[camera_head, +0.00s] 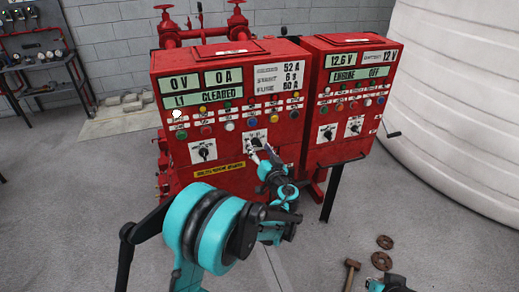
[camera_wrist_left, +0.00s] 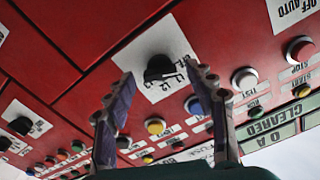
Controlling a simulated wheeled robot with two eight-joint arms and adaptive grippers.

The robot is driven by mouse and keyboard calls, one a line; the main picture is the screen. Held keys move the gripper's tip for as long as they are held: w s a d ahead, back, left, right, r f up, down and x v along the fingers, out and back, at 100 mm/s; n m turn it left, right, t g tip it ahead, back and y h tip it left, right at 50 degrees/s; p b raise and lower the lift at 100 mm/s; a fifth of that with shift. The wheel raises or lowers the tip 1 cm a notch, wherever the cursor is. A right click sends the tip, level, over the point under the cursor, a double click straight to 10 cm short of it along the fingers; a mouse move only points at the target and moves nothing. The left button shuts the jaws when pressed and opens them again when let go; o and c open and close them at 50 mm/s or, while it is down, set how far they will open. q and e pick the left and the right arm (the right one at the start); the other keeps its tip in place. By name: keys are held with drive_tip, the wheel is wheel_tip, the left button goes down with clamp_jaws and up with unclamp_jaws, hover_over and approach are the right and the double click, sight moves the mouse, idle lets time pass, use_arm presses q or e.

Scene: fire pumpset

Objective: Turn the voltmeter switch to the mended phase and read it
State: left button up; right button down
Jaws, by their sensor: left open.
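The voltmeter switch is a black rotary knob on a white plate (camera_head: 257,141) with L-number phase labels, low on the left red panel (camera_head: 225,178). The knob (camera_wrist_left: 160,69) shows in the left wrist view, with the picture turned over. My left gripper (camera_head: 262,152) is in front of it; its open fingers (camera_wrist_left: 158,78) lie on either side of the knob in the picture. I cannot tell whether they touch it. The panel displays (camera_head: 203,82) read 0 V, 0 A and L1 CLEARED.
A second rotary switch (camera_head: 203,150) sits to the left, with buttons and lamps above. The right red cabinet (camera_head: 345,100) stands close by, with a black handle (camera_head: 393,134) on its side. A hammer (camera_head: 351,268) and rusty rings (camera_head: 382,260) lie on the floor.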

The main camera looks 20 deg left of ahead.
use_arm(q)
drive_tip(key=c, duration=1.2)
drive_tip(key=shift+o, duration=0.2)
drive_tip(key=shift+m, duration=0.3)
drive_tip(key=m, duration=0.3)
drive_tip(key=shift+m+b, duration=0.35)
drive_tip(key=shift+m, duration=0.05)
drive_tip(key=m, duration=0.4)
drive_tip(key=o, duration=1.2)
drive_tip(key=shift+c, duration=0.2)
